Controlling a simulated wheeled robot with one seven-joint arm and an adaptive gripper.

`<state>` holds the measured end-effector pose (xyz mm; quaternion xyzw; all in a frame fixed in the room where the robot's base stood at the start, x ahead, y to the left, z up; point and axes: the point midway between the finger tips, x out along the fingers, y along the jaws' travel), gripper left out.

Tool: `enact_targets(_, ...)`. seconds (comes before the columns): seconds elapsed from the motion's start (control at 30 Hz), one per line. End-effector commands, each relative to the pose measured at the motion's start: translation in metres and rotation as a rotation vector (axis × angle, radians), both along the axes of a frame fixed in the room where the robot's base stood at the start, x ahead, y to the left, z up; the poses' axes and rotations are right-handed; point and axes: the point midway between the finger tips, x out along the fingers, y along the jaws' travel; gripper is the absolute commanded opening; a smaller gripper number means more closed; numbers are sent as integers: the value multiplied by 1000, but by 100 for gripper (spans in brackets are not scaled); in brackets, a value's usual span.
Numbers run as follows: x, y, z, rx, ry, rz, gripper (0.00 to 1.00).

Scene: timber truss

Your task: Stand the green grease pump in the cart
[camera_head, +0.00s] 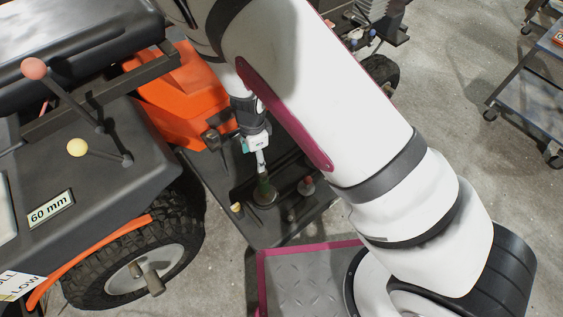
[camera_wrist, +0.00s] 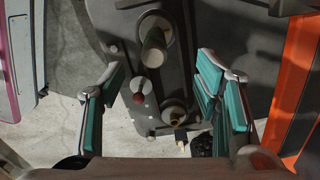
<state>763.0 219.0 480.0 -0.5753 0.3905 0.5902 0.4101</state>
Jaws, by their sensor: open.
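The green grease pump (camera_head: 264,191) stands upright on a round base on the dark footplate of the orange vehicle. In the wrist view a cylinder with a greenish rim, likely the pump (camera_wrist: 154,46), shows near the top, beyond the fingertips and between their lines. My gripper (camera_head: 262,168) is just above the pump in the head view. In the wrist view my gripper (camera_wrist: 163,66) has its teal pads wide apart with nothing held between them. A grey-blue shelved cart (camera_head: 528,92) stands at the far right, partly cut off; whether it is the task's cart I cannot tell.
A red-topped fitting (camera_head: 306,186) and a brass-tipped fitting (camera_head: 236,207) stand close to the pump on the footplate (camera_head: 272,232). Levers with pink and yellow knobs, a large tyre (camera_head: 135,258) and the orange body (camera_head: 185,95) crowd the left. Concrete floor lies open toward the cart.

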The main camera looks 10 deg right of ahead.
Motion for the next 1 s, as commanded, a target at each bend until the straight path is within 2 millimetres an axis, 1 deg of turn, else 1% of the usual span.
enact_targets(0.03, -1, -1, -15, -15, -1, -10, 57)
enact_targets(0.1, -1, -2, -25, -28, -4, -24, 57)
enact_targets(0.27, -1, -3, -37, -35, -6, -33, 57)
enact_targets(0.37, -1, -3, -48, -34, -4, -34, 57)
enact_targets(0.8, -1, -3, -127, -34, -5, -32, 57)
enact_targets(1.0, -1, -3, -153, -34, -5, -32, 57)
